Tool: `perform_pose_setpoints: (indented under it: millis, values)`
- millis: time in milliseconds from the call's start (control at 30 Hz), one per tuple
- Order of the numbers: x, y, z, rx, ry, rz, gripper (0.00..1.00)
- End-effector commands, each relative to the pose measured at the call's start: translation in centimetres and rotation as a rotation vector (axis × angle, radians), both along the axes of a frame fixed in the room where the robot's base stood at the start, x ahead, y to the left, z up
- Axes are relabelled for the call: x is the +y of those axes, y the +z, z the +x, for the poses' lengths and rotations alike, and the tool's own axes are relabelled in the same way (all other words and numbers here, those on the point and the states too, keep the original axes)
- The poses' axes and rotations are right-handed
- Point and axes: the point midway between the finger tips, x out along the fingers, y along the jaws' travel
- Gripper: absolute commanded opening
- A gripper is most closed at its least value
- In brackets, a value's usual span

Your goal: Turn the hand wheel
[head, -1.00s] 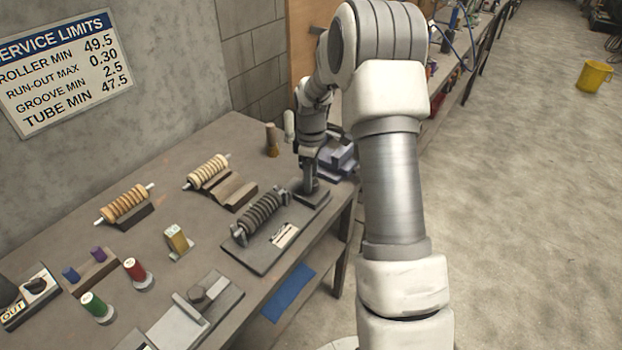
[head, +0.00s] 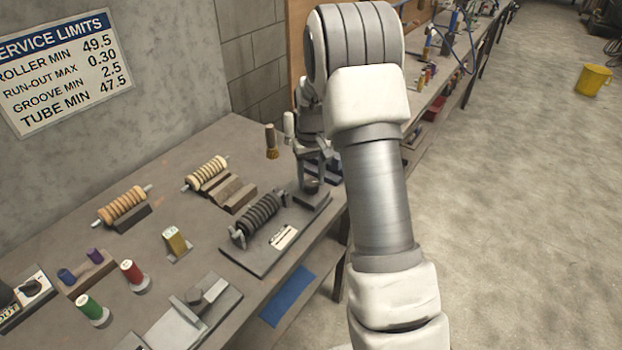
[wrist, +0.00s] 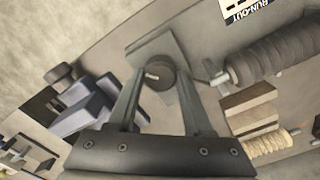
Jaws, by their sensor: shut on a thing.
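The hand wheel (wrist: 158,72) is a small dark round knob with a pale mark on its face, seen in the wrist view at the end of a grey fixture plate. My gripper (wrist: 160,80) has one finger on each side of it and is shut on it. In the head view my gripper (head: 311,182) is low over the right end of the fixture plate (head: 262,262), and the wheel is mostly hidden there. The dark ribbed roller (head: 258,219) lies on the same plate, left of my gripper; it also shows in the wrist view (wrist: 270,60).
Two tan ribbed rollers (head: 122,206) (head: 206,174) rest on cradles further back. A brown-based peg (head: 271,142) is behind my gripper. Blue-grey blocks (wrist: 90,108) lie beside it.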

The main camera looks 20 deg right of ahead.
Motion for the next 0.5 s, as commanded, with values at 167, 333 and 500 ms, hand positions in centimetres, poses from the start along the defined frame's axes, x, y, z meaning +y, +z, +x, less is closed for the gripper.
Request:
perform_pose_setpoints:
  millis: [167,333,500]
  values:
    - [0.01,0.1,0.06,-0.002,-0.165,-0.001,0.0]
    - [0.02,0.12,0.06,-0.002,-0.326,-0.001,0.0]
    - [-0.02,0.15,0.05,-0.002,-0.487,-0.001,0.0]
